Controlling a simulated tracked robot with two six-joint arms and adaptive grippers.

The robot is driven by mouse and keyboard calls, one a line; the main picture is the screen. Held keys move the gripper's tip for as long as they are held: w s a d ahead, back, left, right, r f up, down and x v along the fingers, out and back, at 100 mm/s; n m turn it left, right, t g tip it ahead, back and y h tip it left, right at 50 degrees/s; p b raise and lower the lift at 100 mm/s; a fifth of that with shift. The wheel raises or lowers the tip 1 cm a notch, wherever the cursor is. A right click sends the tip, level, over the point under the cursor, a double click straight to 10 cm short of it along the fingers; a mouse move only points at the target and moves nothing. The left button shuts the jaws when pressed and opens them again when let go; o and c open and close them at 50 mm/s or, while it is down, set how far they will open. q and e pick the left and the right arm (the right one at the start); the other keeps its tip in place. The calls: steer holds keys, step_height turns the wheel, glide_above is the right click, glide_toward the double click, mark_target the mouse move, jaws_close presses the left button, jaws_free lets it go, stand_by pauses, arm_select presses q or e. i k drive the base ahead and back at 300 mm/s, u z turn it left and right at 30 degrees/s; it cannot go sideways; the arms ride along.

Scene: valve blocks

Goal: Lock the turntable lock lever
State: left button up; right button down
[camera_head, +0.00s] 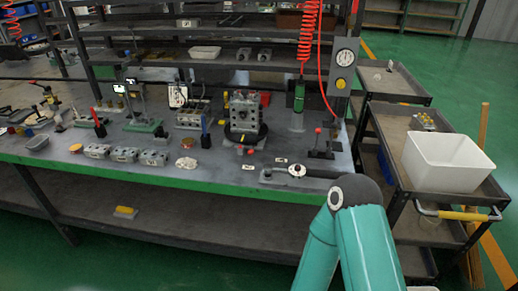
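A dark round turntable (235,134) sits on the bench, right of its middle. A grey valve block (244,108) with several dark ports stands upright on it. Small coloured parts show at the turntable's front edge, too small to tell whether one is the lock lever or how it is set. A black lever fixture with a red knob (318,130) stands to the right of the turntable, apart from it. My teal right arm rises from the bottom edge, its dark elbow in front of the bench's right front. Neither gripper shows in this view.
A long-handled metal tool (297,171) lies along the front right edge. Small grey blocks (125,154) lie left of it. A red coiled hose (307,38) hangs above the right side. A cart with a white bin (446,162) stands right of the bench.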

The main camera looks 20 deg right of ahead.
mark_target(251, 151)
steer(key=i, duration=1)
steer(key=z, duration=0.05)
